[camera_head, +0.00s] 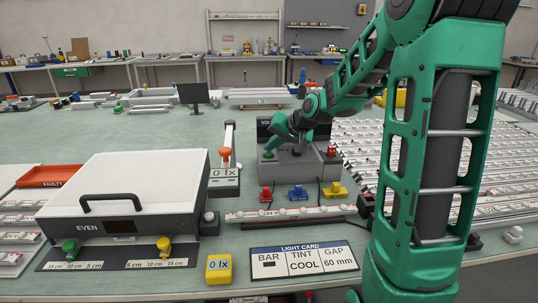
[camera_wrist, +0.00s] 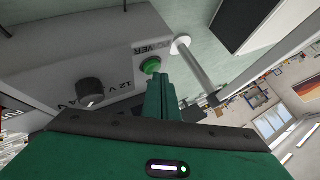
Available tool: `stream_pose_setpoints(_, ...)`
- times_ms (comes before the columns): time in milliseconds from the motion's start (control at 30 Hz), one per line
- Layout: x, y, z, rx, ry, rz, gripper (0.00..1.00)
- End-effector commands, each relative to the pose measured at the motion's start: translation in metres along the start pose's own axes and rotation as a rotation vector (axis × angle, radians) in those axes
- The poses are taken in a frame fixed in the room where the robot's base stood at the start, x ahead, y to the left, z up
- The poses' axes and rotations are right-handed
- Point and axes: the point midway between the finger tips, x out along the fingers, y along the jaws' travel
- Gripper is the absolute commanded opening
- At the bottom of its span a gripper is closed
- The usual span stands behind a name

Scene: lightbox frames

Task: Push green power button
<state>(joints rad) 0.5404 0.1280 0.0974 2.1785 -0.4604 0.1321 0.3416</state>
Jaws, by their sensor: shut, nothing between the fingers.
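The green power button (camera_wrist: 151,65) is a round button on the face of a grey power supply box (camera_wrist: 108,60), beside lettering that reads as "POWER". My gripper (camera_wrist: 161,78) is shut and empty. Its fingertips are right at the button in the wrist view, overlapping its lower edge; I cannot tell whether they touch it. In the head view my gripper (camera_head: 270,150) reaches down at the left end of the grey box (camera_head: 318,168). A bit of green at its tip there may be the button or the fingers.
A dark knob (camera_wrist: 90,91) is on the same face. Red (camera_head: 266,193), blue (camera_head: 298,192) and yellow (camera_head: 335,190) connectors stand before the box. A white lightbox (camera_head: 135,185) is left, with a light card (camera_head: 303,258) in front.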

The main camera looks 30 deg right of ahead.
Motion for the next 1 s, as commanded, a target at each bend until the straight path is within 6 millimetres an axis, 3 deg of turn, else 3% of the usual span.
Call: stream_pose_setpoints(1000,0.0064,0.0033,0.0040,-0.001,-0.001,0.000,0.00)
